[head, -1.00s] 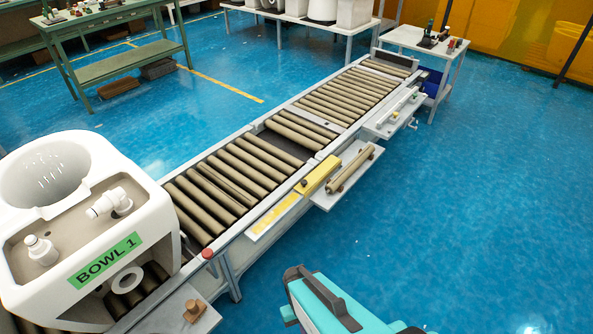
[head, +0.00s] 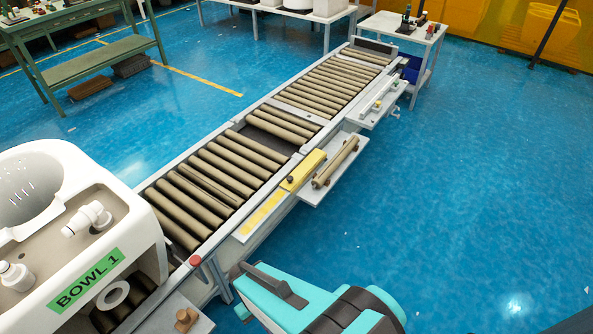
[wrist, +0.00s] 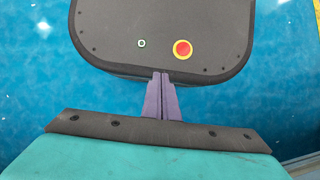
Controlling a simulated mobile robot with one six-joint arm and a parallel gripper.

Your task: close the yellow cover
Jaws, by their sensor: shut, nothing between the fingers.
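The yellow cover (head: 306,167) is a small yellow block with a dark knob on its near end. It sits on the near side rail of the roller conveyor (head: 199,246). A flat yellow strip (head: 264,213) lies on a white side plate in line with it, toward the lower left. My gripper (wrist: 161,76) shows in the wrist view with its narrow purple-grey fingers together and nothing between them. It points at my own dark base, over blue floor. In the head view my teal arm is at the bottom centre, apart from the cover; the fingers cannot be made out there.
A white toilet marked BOWL 1 (head: 82,230) stands on the rollers at left. A red button (head: 195,261) is on the near rail. A white shelf (head: 342,172) with a loose roller juts out beside the cover. Blue floor (head: 460,190) is clear at right.

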